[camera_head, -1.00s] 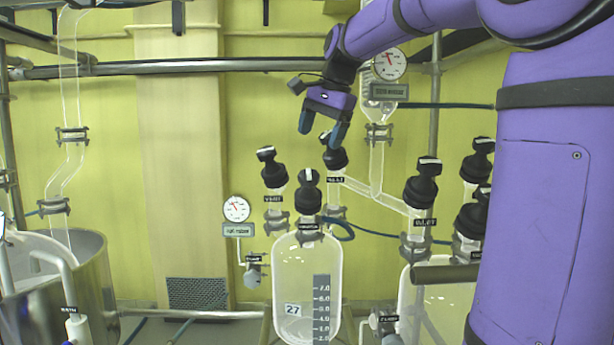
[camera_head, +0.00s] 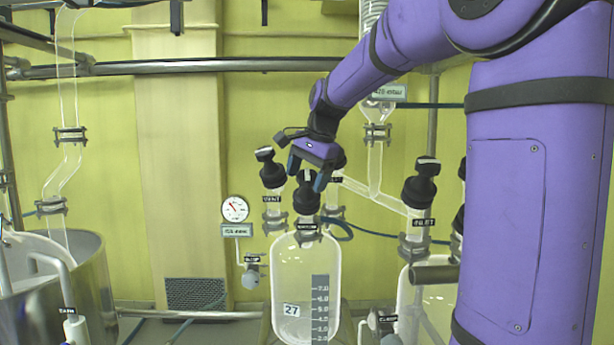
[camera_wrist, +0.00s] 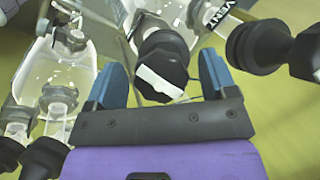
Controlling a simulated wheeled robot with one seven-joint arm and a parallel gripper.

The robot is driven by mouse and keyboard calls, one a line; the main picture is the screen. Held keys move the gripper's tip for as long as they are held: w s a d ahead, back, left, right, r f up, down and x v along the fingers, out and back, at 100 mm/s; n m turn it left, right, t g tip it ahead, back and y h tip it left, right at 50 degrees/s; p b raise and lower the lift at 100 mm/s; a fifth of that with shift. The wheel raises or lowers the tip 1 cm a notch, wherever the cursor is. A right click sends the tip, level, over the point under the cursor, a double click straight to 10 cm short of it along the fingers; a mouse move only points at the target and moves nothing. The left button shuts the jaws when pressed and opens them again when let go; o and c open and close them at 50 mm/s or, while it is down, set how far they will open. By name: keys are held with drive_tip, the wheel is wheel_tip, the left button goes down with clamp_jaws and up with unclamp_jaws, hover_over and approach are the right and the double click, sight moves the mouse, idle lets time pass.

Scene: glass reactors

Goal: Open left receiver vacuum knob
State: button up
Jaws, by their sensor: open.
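The left receiver (camera_head: 290,265) is a clear glass vessel marked 27 with a grey volume scale. A black knob (camera_head: 306,200) stands on its top middle, with a small label too blurred to read surely. My gripper (camera_head: 307,174) is open over this knob, pointing down, and partly hides its top. In the wrist view the knob (camera_wrist: 160,68) has a white bar across its face and sits between the open blue fingers (camera_wrist: 162,70), with gaps at both sides. I cannot tell whether the fingertips reach down around it.
A black knob labelled VENT (camera_head: 272,172) stands close at left; it also shows in the wrist view (camera_wrist: 258,45). Another black knob (camera_head: 339,160) is close behind at right, partly hidden. A further knob (camera_head: 420,188) tops the right vessel.

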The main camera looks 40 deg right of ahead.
drive_tip(key=c, duration=0.9)
drive_tip(key=shift+n, duration=0.4)
drive_tip(key=n+g+h, duration=0.1)
drive_tip(key=n+g, duration=0.1)
drive_tip(key=n, duration=0.3)
drive_tip(key=n+g+h, duration=0.1)
drive_tip(key=n+h, duration=0.1)
drive_tip(key=n, duration=0.3)
drive_tip(key=shift+n, duration=0.3)
drive_tip(key=shift+h, duration=0.3)
drive_tip(key=o, duration=0.9)
